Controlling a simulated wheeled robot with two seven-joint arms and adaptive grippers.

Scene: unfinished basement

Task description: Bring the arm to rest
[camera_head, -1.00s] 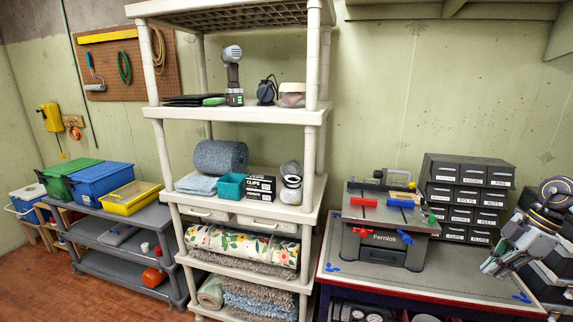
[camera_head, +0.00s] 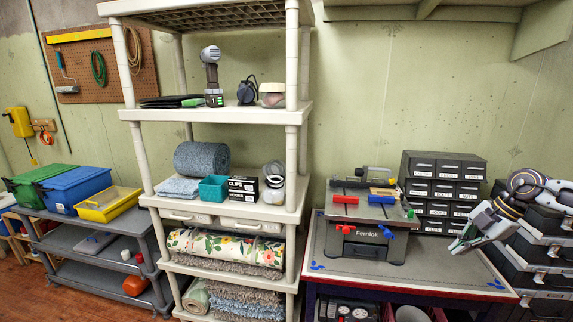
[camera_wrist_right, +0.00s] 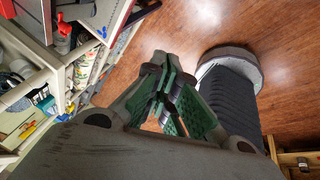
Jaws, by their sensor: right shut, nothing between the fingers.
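My right arm comes in from the right edge of the head view. Its gripper (camera_head: 460,242) hangs at the right, in front of the workbench's right end and the dark drawer boxes, pointing down and left. In the right wrist view its green-padded fingers (camera_wrist_right: 170,88) are together with nothing between them. Wooden floor shows beyond them. My left arm and gripper are not in view.
A workbench (camera_head: 420,277) carries a Fernlok clamping bench (camera_head: 366,246) and a small-parts drawer cabinet (camera_head: 441,190). A white shelf unit (camera_head: 222,117) stands left of it. Dark stacked drawers (camera_head: 546,252) stand at the right.

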